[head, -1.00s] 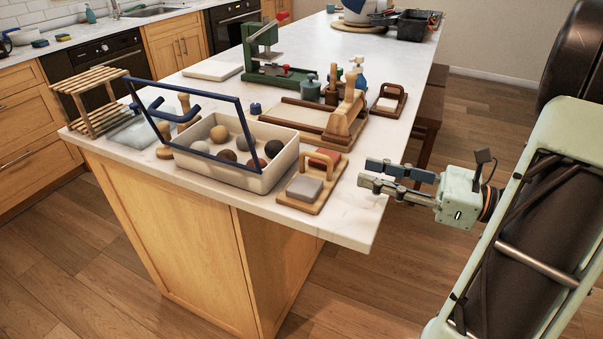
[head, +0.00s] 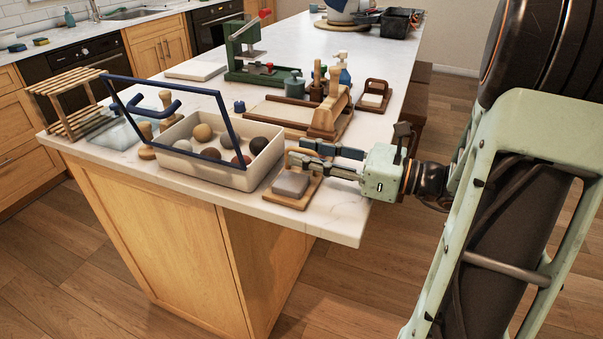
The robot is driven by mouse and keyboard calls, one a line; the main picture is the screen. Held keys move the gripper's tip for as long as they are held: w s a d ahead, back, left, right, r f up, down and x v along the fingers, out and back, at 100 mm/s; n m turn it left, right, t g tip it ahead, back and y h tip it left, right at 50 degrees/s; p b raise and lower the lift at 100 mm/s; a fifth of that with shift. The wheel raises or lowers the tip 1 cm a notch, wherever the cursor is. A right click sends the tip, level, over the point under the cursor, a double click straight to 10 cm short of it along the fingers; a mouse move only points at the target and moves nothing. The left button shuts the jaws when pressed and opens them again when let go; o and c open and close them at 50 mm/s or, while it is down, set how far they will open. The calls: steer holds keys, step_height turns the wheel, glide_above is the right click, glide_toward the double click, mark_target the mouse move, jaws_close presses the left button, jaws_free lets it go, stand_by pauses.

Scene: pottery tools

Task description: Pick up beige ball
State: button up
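The beige ball (head: 202,132) lies in a cream tray (head: 228,180) at the front left of the island counter, near the tray's back side. A grey ball and several darker balls lie around it. My gripper (head: 303,152) points left, to the right of the tray and over the wooden block tool with a grey pad (head: 291,184).
A blue bar frame (head: 172,85) rises over the tray. Wooden-handled tools (head: 146,140) and a slatted rack (head: 68,103) stand left of it. A wooden board with a roller (head: 285,112) and a green press (head: 243,55) stand behind. The counter's front right corner (head: 340,215) is bare.

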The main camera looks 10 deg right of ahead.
steer(key=shift+c, duration=0.3)
jaws_close()
steer(key=shift+r, duration=0.1)
